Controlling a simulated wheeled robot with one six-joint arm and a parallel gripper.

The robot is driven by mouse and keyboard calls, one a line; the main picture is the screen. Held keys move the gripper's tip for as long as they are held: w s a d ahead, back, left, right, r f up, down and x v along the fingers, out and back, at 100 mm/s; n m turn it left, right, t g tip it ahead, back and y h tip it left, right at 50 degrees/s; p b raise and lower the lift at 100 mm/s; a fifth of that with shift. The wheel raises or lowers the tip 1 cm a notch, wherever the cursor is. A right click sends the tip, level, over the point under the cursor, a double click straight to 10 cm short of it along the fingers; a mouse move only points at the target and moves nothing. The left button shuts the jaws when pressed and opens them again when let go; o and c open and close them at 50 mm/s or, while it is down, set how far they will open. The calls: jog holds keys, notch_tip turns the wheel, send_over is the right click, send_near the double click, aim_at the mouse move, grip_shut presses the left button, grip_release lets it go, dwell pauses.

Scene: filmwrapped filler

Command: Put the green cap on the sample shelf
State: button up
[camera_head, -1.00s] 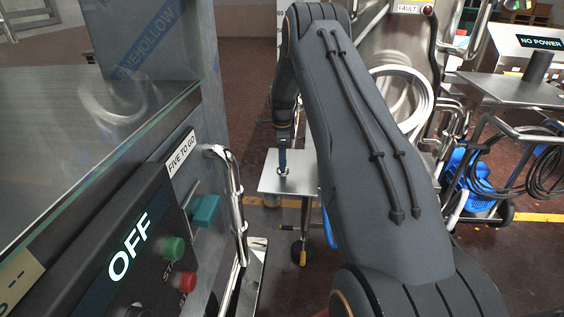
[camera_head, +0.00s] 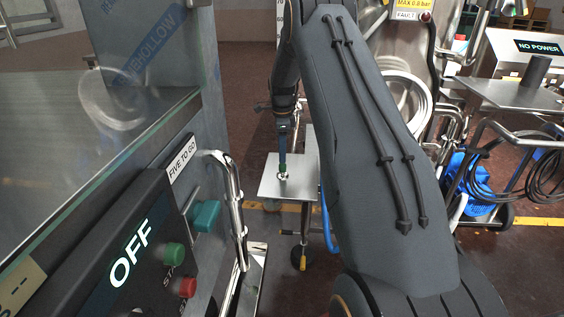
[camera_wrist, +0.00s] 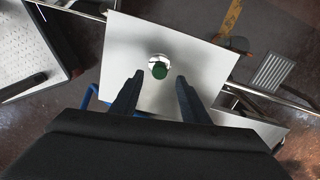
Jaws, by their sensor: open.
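The green cap (camera_wrist: 159,70) sits on a small shiny metal holder (camera_wrist: 160,58) on a square metal plate (camera_wrist: 120,50) in the wrist view. My gripper (camera_wrist: 157,82) is open, its two dark fingers apart on the near side of the cap, with nothing between them. In the head view my gripper (camera_head: 283,160) points down over the plate (camera_head: 270,188), and the cap (camera_head: 283,170) shows small and green at its tip. I cannot tell in that view whether they touch. I cannot make out which surface is the sample shelf.
A control panel (camera_head: 110,260) with an OFF display, green and red buttons, and a curved metal handle (camera_head: 228,190) stand at the left. Dark floor lies around the plate.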

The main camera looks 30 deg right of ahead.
notch_tip(320, 180, up, 5)
jog(key=shift+r, duration=0.1)
jog(key=shift+a, duration=0.1)
dwell(0.6)
